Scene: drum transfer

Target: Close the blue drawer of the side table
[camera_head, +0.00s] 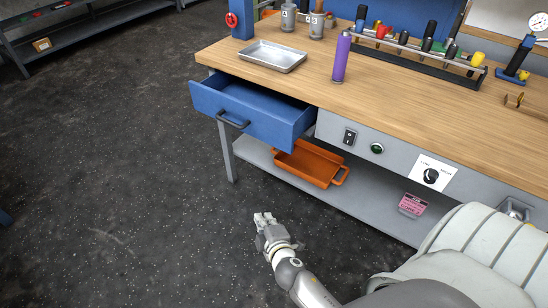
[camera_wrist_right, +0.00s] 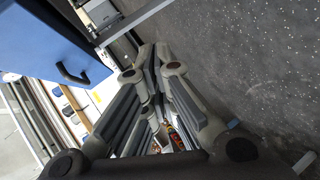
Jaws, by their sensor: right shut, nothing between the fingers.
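The blue drawer (camera_head: 262,127) is pulled well out of the left end of the side table (camera_head: 215,62), and the part of its inside that shows looks empty. It has a dark bar handle (camera_head: 232,121) on its front. My right gripper (camera_head: 264,217) is shut and empty, below and in front of the drawer, apart from it. In the right wrist view the drawer front (camera_wrist_right: 45,40) and its handle (camera_wrist_right: 72,74) show at the upper left, beside the closed fingers (camera_wrist_right: 150,55). My left gripper is not in view.
A metal tray (camera_head: 272,56) and a purple bottle (camera_head: 341,58) stand on the tabletop. An orange tray (camera_head: 309,164) lies on the lower shelf (camera_head: 362,205). A table leg (camera_head: 227,150) stands under the drawer. The dark floor (camera_head: 110,170) to the left is clear.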

